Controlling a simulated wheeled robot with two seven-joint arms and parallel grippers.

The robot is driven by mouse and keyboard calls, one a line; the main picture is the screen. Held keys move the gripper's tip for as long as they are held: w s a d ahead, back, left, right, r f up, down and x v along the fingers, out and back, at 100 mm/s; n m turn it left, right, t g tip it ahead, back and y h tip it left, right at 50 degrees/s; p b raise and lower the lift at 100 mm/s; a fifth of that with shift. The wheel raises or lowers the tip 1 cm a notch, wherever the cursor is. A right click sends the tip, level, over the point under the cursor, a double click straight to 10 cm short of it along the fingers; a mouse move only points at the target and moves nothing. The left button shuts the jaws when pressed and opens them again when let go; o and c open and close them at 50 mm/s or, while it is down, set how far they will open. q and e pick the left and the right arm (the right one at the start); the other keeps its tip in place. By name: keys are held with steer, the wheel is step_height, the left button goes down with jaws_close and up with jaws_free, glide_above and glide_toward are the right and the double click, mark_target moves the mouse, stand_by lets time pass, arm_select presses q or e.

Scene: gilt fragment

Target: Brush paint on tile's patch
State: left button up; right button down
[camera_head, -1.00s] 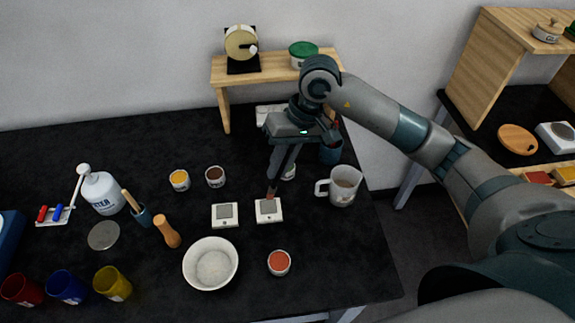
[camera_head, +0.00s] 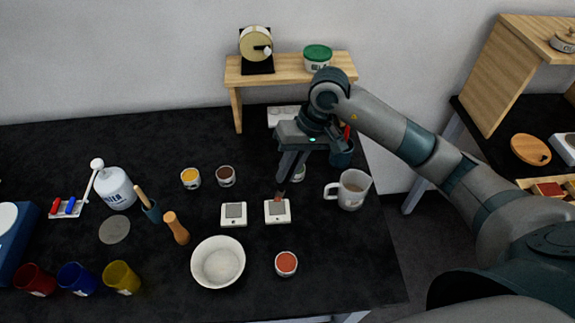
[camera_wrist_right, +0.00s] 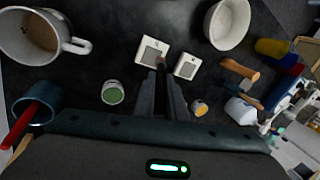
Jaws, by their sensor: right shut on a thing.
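Two white tiles with grey square patches lie side by side on the black table: a right tile (camera_head: 277,219) and a left tile (camera_head: 233,223). My right gripper (camera_head: 287,180) points down and is shut on a thin brush (camera_head: 280,195), mostly hidden between the fingers. Its reddish-brown tip is at the far edge of the right tile's patch; contact cannot be told. The wrist view shows the dark tip (camera_wrist_right: 161,63) over that tile (camera_wrist_right: 140,60). Paint pots stand around: red (camera_head: 286,263), yellow (camera_head: 190,178), brown (camera_head: 226,176), and green (camera_wrist_right: 113,92). My left gripper is not in view.
A white mug (camera_head: 352,190) stands right of the tiles, and a teal cup (camera_head: 342,156) behind. A white bowl (camera_head: 217,262) is in front. A wooden shelf (camera_head: 290,69) stands at the back. The wooden-handled tool (camera_head: 177,229) is to the left.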

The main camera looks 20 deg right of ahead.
steer(key=shift+f, duration=1.9)
steer(key=shift+f+b, duration=0.9)
steer(key=shift+b, duration=0.3)
steer(key=shift+w, duration=0.15)
steer(key=shift+w+d+f+b, duration=0.1)
steer(key=shift+w+d+b, duration=0.15)
steer(key=shift+w+b, duration=0.5)
steer(key=shift+w+d+r+b, duration=0.2)
steer(key=shift+w+b, duration=0.15)
steer(key=shift+w, duration=0.15)
steer(key=shift+s+a, duration=0.1)
steer(key=shift+s, duration=0.05)
steer(key=shift+s+a+f+b, duration=0.1)
steer(key=shift+s+a+b, duration=0.1)
steer(key=shift+s, duration=0.45)
steer(key=shift+s+a+b, duration=0.15)
steer(key=shift+s, duration=0.5)
